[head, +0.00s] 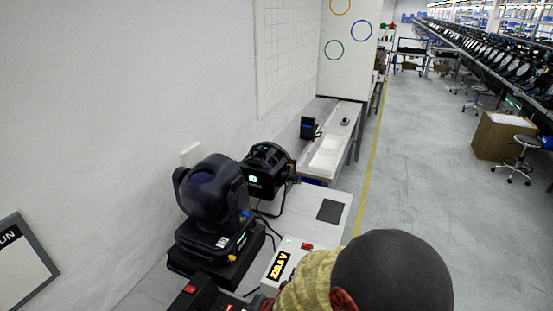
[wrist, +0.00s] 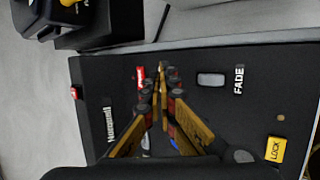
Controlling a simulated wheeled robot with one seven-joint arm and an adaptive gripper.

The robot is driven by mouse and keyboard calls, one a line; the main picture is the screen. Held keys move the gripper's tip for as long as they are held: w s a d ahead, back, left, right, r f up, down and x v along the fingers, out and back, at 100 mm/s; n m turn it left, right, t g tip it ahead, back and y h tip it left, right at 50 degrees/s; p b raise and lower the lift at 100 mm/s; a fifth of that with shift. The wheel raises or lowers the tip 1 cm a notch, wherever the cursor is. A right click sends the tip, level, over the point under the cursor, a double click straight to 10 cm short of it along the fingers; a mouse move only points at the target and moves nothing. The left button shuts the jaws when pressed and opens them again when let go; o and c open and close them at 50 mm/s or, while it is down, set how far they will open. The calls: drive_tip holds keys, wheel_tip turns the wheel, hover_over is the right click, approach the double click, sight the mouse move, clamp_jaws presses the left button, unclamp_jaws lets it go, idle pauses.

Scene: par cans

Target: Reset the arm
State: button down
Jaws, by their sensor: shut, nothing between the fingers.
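My gripper (wrist: 162,72) is in the wrist view, its yellow-brown fingers drawn together at the dark tips with nothing between them. It is over a black control panel (wrist: 210,125). The panel carries a FADE label (wrist: 239,80), a yellow LOCK label (wrist: 276,149), a pale button (wrist: 210,79) and a red part (wrist: 140,78) by the fingers. I cannot tell whether the fingertips touch the panel. The fingers and the dark gripper body hide part of it. The fingertips cannot be made out in the head view.
A moving-head light (head: 213,195) and a second black lamp (head: 267,172) stand on the bench along the left wall. A box with an orange "220.6 V" display (head: 280,265) is close in front. A cardboard box (head: 500,137) and a stool (head: 526,150) stand right of the open floor (head: 415,180).

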drive_tip(key=s+d+m, duration=0.1)
drive_tip(key=m, duration=0.1)
drive_tip(key=s+d+f+m+g+h, duration=0.1)
drive_tip(key=d+m, duration=0.1)
drive_tip(key=s+d+m+h, duration=0.1)
drive_tip(key=d, duration=0.1)
drive_tip(key=shift+s+f+m, duration=0.25)
drive_tip(key=shift+m, duration=0.15)
drive_tip(key=s+d+r+m+h, duration=0.1)
drive_tip(key=s+d+r+m, duration=0.4)
drive_tip(key=r, duration=0.5)
drive_tip(key=s+d+r+m, duration=0.6)
drive_tip(key=d+r+m, duration=0.4)
drive_tip(key=r+m, duration=0.1)
drive_tip(key=s+d+r+m+h+b, duration=0.1)
drive_tip(key=s+d+r+m, duration=0.4)
drive_tip(key=r, duration=0.5)
drive_tip(key=d+m, duration=0.2)
drive_tip(key=m, duration=0.1)
drive_tip(key=shift+s+d+r+m+t+h, duration=0.2)
drive_tip(key=shift+m+t+h, duration=0.1)
drive_tip(key=shift+m+t, duration=0.1)
drive_tip(key=shift+a, duration=0.15)
